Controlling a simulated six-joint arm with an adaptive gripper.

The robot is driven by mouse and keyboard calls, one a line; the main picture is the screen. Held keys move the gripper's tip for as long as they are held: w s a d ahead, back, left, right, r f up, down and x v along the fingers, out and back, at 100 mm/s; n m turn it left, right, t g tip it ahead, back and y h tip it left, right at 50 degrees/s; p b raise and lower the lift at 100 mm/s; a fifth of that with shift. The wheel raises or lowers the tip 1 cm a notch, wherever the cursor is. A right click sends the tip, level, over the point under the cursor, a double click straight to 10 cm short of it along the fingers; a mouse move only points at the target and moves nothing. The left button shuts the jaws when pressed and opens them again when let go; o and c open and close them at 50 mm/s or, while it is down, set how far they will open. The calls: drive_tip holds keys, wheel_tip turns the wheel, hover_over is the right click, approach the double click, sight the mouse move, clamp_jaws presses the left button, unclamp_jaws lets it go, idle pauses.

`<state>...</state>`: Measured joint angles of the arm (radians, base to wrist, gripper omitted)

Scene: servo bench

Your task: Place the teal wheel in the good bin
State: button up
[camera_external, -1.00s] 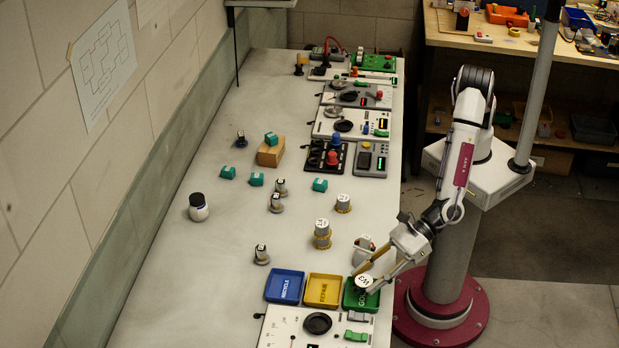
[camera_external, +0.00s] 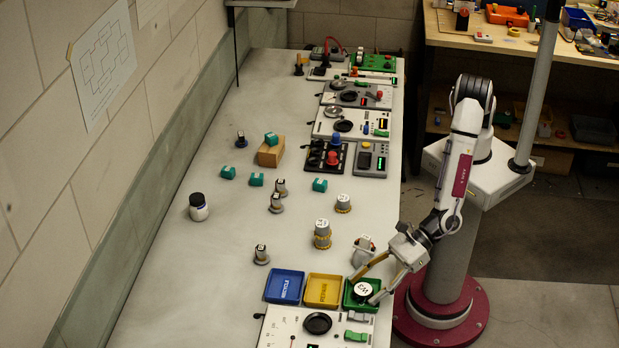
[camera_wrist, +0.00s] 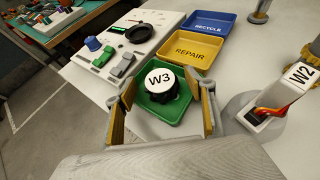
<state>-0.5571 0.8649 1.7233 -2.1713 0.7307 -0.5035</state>
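A dark round wheel with a white top marked W3 (camera_external: 363,289) sits in the green good bin (camera_external: 347,303); no teal shows on it. In the wrist view the W3 wheel (camera_wrist: 161,82) lies label up on the floor of the green bin (camera_wrist: 165,113). My gripper (camera_external: 362,292) is open over the bin, one finger on either side of the wheel. In the wrist view gaps show between the wheel and both fingers of my gripper (camera_wrist: 162,88). The wheel's underside is hidden.
The yellow repair bin (camera_external: 323,290) and blue recycle bin (camera_external: 284,287) stand left of the green bin. A panel with a black dial (camera_external: 317,323) lies in front. A W2 part (camera_wrist: 299,75) stands close beside my gripper. Several teal blocks (camera_external: 256,180) lie farther back.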

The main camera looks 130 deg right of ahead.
drive_tip(key=shift+r, duration=0.2)
drive_tip(key=shift+s+a+r, duration=0.1)
drive_tip(key=shift+s+r, duration=0.2)
drive_tip(key=shift+s, duration=0.3)
drive_tip(key=d+v, duration=0.1)
drive_tip(key=v, duration=0.9)
drive_tip(key=shift+s+a, duration=0.3)
drive_tip(key=shift+a, duration=0.15)
drive_tip(key=shift+r, duration=0.15)
